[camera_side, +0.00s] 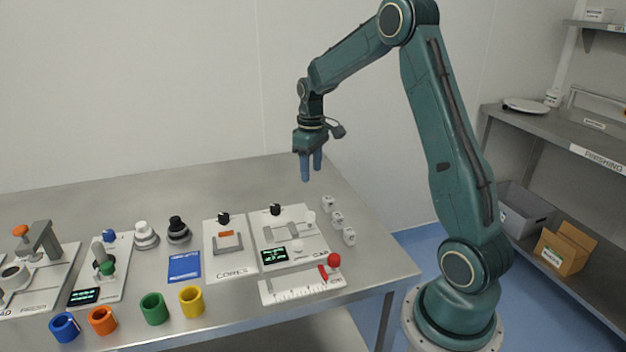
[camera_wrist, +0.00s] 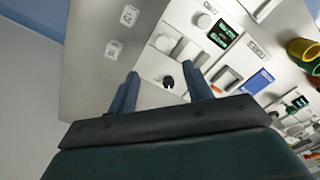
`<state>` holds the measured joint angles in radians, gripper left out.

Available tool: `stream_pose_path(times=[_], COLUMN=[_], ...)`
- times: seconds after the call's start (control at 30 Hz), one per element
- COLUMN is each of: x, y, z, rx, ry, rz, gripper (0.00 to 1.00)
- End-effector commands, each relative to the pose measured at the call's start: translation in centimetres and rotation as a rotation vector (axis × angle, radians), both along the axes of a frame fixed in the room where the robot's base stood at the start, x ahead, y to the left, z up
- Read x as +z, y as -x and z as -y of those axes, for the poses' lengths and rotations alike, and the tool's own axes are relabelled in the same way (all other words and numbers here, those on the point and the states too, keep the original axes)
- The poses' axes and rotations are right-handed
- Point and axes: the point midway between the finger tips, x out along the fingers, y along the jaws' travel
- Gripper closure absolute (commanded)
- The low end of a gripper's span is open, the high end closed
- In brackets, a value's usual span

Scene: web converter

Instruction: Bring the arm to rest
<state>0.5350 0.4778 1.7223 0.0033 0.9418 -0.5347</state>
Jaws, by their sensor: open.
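My gripper (camera_side: 311,166) hangs above the back right part of the steel table (camera_side: 370,250), pointing down, with clear air beneath it. Its two blue fingers are apart and nothing is between them. In the wrist view the fingers of my gripper (camera_wrist: 165,88) stand apart above the table top. My arm is raised and bent, with its elbow high at the top of the side view.
Below and left stand a white station with a display (camera_side: 290,240), the CORES plate (camera_side: 231,262), and a ruler plate with a red knob (camera_side: 334,260). Small white blocks (camera_side: 337,219) line the right. Coloured rings (camera_side: 153,308) lie in front. Shelves (camera_side: 560,130) stand right.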

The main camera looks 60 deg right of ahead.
Motion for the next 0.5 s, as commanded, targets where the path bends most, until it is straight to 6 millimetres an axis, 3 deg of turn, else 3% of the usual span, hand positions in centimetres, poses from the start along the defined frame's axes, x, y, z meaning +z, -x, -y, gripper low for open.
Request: stream_pose_path(times=[0.5], x=[0.58], y=[0.04], z=[-0.28], rx=[0.001], ry=[0.002], rz=[0.004], gripper=[0.5])
